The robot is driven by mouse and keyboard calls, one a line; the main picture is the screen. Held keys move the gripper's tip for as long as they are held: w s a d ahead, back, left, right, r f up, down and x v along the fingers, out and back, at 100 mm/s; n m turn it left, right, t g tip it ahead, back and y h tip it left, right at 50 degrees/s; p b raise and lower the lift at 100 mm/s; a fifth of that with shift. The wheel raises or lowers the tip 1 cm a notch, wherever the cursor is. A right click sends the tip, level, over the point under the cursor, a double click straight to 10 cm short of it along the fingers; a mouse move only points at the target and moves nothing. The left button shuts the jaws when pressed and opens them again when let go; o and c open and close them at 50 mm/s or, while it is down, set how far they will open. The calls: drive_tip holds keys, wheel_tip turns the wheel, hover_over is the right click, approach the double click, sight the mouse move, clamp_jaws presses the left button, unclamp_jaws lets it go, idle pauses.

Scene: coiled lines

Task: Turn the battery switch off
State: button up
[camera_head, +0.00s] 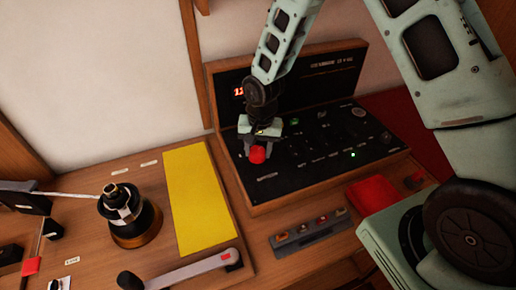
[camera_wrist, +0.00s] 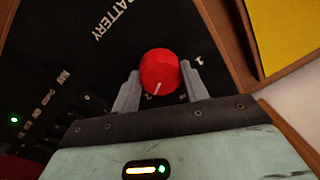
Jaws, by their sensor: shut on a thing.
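The battery switch is a round red knob (camera_wrist: 160,70) with a white pointer line, set on the black panel beside the word BATTERY. In the wrist view its line points down, between the marks 1 and 2, nearer the 2. My gripper (camera_wrist: 159,86) has a finger on each side of the knob and is shut on it. The red knob (camera_head: 257,155) also shows in the head view, just below my gripper (camera_head: 257,140), at the panel's left end. The mark under the pointer is partly hidden by my gripper.
The black panel (camera_head: 320,155) has a wooden frame, small knobs, a lit green lamp and a red display (camera_head: 239,92). A yellow sheet (camera_head: 198,200) lies to its left. A winch (camera_head: 131,215), a lever handle (camera_head: 190,268) and a red pad (camera_head: 372,193) are on the wooden counter.

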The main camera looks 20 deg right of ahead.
sight(259, 148)
drive_tip(key=shift+n, duration=0.3)
drive_tip(key=n, duration=0.5)
drive_tip(key=shift+w, duration=0.1)
drive_tip(key=n, duration=0.6)
drive_tip(key=shift+g, duration=0.3)
idle(0.4)
drive_tip(key=o, duration=1)
drive_tip(key=shift+r, duration=0.1)
wheel_tip(259, 148, up, 17)
drive_tip(key=b, duration=0.3)
drive_tip(key=shift+w+d+r, duration=0.15)
drive_tip(key=shift+w+d, duration=0.15)
drive_tip(key=shift+d, duration=0.1)
